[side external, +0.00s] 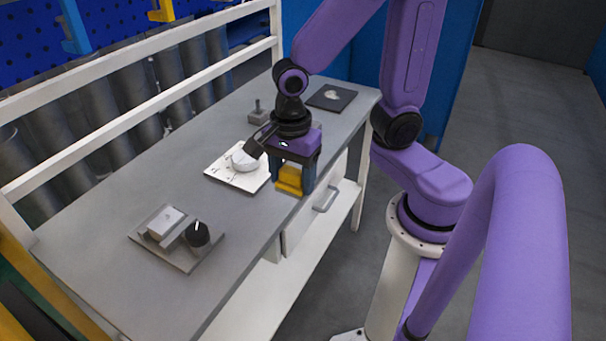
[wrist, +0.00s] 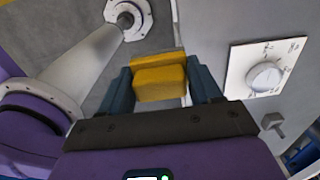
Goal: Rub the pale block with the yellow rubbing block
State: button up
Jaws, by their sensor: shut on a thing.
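My gripper (side external: 294,172) is shut on the yellow rubbing block (side external: 289,180), near the table's front edge. In the wrist view the yellow block (wrist: 160,82) sits between the two blue-grey fingers of my gripper (wrist: 162,90). The pale block (side external: 165,222) is a small whitish block on a grey plate (side external: 183,262) towards the table's near left end in the side view. It stands well apart from my gripper and the yellow block. I cannot make it out in the wrist view.
A black knob (side external: 197,234) stands beside the pale block on the same plate. A white panel with a round dial (side external: 243,158) lies left of my gripper. A dark square plate (side external: 331,97) lies at the far end. Bare grey tabletop (side external: 200,195) lies between panel and grey plate.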

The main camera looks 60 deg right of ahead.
jog(key=w+a+r, duration=0.1)
jog(key=w+a, duration=0.8)
jog(key=w, duration=0.3)
send_near(158, 226)
jog(key=shift+f, duration=3)
jog(key=shift+d+f, duration=0.2)
jog(key=shift+d, duration=0.5)
jog(key=shift+c, duration=0.4)
jog(key=shift+d, duration=2.45)
jog(key=shift+a, duration=3.1)
notch_tip(158, 226, up, 8)
